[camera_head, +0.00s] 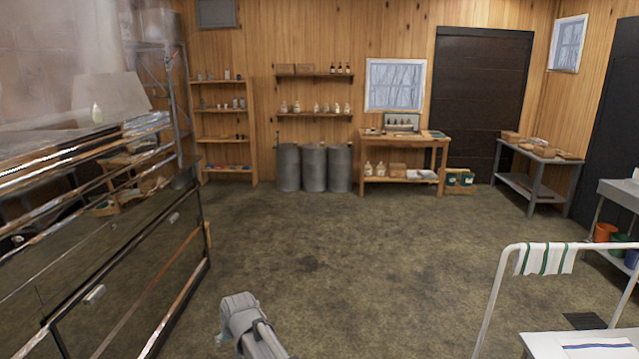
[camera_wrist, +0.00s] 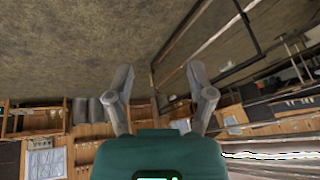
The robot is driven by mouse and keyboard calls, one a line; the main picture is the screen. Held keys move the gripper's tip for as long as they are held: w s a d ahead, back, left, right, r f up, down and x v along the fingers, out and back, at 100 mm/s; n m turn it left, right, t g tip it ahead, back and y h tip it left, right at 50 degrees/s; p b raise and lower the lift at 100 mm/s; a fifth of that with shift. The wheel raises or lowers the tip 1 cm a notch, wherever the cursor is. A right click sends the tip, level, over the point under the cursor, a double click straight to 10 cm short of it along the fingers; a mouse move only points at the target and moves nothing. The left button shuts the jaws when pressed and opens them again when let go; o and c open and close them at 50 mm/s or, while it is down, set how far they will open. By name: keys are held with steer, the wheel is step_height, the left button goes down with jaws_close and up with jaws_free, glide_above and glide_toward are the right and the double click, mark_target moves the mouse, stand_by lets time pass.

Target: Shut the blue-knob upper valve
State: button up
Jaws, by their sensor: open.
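I cannot make out a blue-knob valve in either view. The evaporator (camera_head: 130,270) runs along the left side of the head view, with dark lower panels and shiny metal pans on top. Steam blurs its upper left part. My gripper (camera_wrist: 159,76) shows in the wrist view with its two grey fingers spread apart and nothing between them. The wrist view is turned over, with the floor at the top; the evaporator's frame lies at its right. A grey part of my arm shows at the bottom of the head view.
Open floor (camera_head: 330,240) fills the middle. Grey barrels (camera_head: 314,168), a wooden shelf (camera_head: 222,131) and a wooden bench (camera_head: 404,137) line the back wall. A grey table (camera_head: 535,165) stands back right. A white rail with a striped towel (camera_head: 544,259) is at front right.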

steer(key=s+d+f+m+g+h+b, duration=0.1)
steer(key=s+d+f+b, duration=0.2)
steer(key=d, duration=1)
steer(key=s+d+f+m+g+h+b, duration=0.1)
steer(key=s+d+f+m+b, duration=0.1)
steer(key=d, duration=1.2)
steer(key=s+d+f+m+g+h+b, duration=0.1)
steer(key=s+d+f+b, duration=0.2)
steer(key=d, duration=1.1)
steer(key=s+f, duration=0.3)
steer(key=s, duration=0.1)
steer(key=shift+s+m+g+h+b, duration=0.3)
steer(key=shift+s+g+b, duration=0.05)
steer(key=shift+g+b, duration=0.05)
steer(key=shift+a+f, duration=0.1)
steer(key=shift+a, duration=0.05)
